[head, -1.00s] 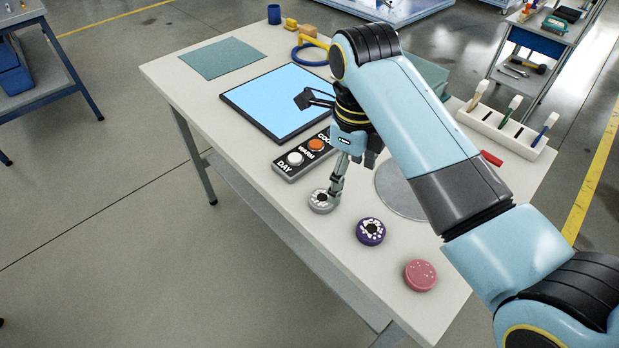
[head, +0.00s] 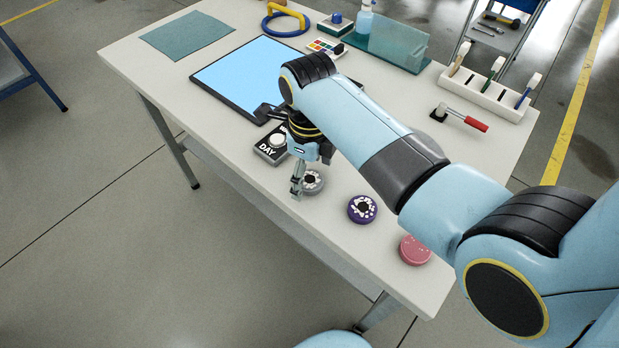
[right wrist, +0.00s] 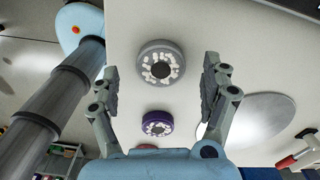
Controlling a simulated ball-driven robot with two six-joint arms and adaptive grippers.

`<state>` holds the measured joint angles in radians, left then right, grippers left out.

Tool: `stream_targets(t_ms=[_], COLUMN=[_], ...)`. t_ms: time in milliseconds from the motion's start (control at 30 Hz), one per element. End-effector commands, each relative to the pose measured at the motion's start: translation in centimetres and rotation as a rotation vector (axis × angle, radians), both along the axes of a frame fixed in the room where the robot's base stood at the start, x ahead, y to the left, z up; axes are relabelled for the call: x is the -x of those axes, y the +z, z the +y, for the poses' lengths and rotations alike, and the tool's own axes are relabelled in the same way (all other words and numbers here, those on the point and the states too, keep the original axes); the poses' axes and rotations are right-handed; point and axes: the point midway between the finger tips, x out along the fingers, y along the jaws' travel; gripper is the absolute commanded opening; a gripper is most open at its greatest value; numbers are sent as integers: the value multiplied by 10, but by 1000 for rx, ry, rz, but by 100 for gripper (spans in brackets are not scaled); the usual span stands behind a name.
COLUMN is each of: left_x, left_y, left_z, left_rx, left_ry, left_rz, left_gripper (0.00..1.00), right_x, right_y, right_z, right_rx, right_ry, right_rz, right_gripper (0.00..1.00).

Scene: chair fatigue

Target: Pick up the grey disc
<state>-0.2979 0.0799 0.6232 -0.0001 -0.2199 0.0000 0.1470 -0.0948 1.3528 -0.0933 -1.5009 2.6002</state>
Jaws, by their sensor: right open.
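The grey disc (head: 314,182) lies on the table near its front edge, with white marks and a dark centre on top. My right gripper (head: 297,187) stands just left of it in the head view and partly covers it. In the right wrist view the grey disc (right wrist: 160,62) shows between the two spread fingers of the open, empty right gripper (right wrist: 160,76), with clear gaps on both sides. Whether the fingertips are down at disc height, I cannot tell. My left gripper is not in view.
A purple disc (head: 362,209) and a pink disc (head: 415,250) lie to the right along the same edge. A DAY button box (head: 268,150) and a blue screen (head: 245,72) lie behind. A red-handled lever (head: 462,117) and a tool rack (head: 487,91) stand at the right.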

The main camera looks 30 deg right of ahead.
Motion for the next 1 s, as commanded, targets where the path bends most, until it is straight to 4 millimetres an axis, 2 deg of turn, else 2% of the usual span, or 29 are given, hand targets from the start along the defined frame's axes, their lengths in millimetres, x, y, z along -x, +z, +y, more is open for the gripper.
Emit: stream_targets(t_ms=[100,367,833,1000], left_x=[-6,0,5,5], left_y=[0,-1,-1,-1], left_z=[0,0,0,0], left_rx=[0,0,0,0], left_ry=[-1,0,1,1], left_rz=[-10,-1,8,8], left_gripper=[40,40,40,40], right_x=[0,0,0,0], right_y=[-13,-15,-15,-15], right_z=[-1,-1,-1,-1], right_rx=[1,0,1,0], right_ry=[-1,-1,-1,-1], right_rz=[-1,-1,-1,-1], right_gripper=[80,80,19,18])
